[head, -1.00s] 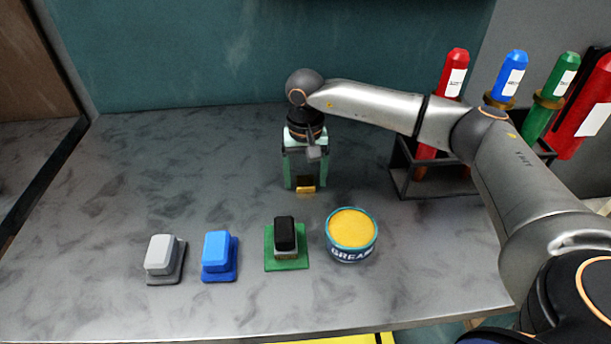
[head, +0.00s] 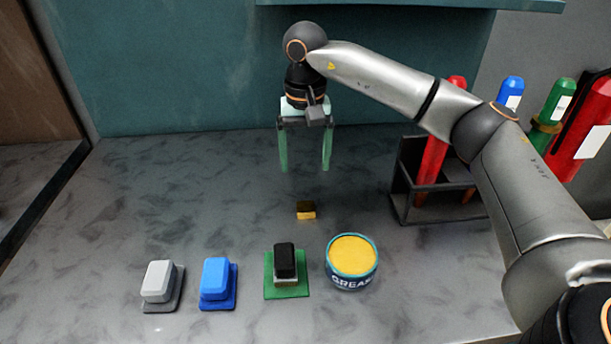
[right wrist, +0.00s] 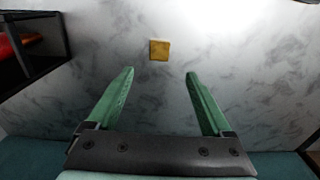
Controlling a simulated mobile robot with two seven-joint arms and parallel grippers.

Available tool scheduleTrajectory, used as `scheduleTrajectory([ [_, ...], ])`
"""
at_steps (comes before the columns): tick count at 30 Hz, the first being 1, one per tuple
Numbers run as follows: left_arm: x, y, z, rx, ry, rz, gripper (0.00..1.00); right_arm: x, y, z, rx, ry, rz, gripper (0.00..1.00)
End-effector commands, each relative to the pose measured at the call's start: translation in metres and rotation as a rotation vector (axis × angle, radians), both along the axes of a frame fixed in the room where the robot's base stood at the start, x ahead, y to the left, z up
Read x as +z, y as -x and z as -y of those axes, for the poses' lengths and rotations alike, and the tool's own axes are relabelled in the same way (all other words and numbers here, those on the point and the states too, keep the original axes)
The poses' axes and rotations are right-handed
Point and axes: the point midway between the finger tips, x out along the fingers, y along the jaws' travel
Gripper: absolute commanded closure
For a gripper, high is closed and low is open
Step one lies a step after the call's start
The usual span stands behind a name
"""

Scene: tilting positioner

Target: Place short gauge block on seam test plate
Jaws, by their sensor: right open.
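A small brass-coloured block (head: 306,210), which looks like the short gauge block, lies on the grey table. It also shows in the right wrist view (right wrist: 159,50), beyond the fingertips. My right gripper (head: 305,168) is open and empty, raised above and behind the block, with its green fingers apart; it also shows in the right wrist view (right wrist: 160,72). No thing is clearly marked as the seam test plate. A green plate (head: 287,292) at the front carries a black-topped block (head: 284,260). My left gripper is out of view.
A grey block on a base (head: 159,282) and a blue one (head: 216,280) stand at front left. A yellow-topped grease tin (head: 352,256) is right of the green plate. A dark rack (head: 402,190) with coloured bottles stands at right. The table's left and back are clear.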

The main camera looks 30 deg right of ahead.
Motion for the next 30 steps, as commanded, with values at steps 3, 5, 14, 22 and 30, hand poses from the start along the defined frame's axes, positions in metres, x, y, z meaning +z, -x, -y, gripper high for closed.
scheduleTrajectory([
  [3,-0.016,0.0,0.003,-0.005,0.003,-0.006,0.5,0.0,-0.001,-0.002,0.002,0.002,0.005,0.15],
  [5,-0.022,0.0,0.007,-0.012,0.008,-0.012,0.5,0.0,0.0,-0.003,0.0,0.002,0.004,0.15],
  [14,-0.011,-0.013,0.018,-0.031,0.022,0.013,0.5,-0.028,0.002,-0.004,-0.002,0.001,-0.006,0.15],
  [22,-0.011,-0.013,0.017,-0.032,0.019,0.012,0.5,-0.065,0.001,-0.004,-0.002,0.001,-0.003,0.15],
  [30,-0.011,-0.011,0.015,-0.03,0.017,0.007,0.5,-0.094,0.0,0.001,-0.003,0.001,-0.005,0.15],
])
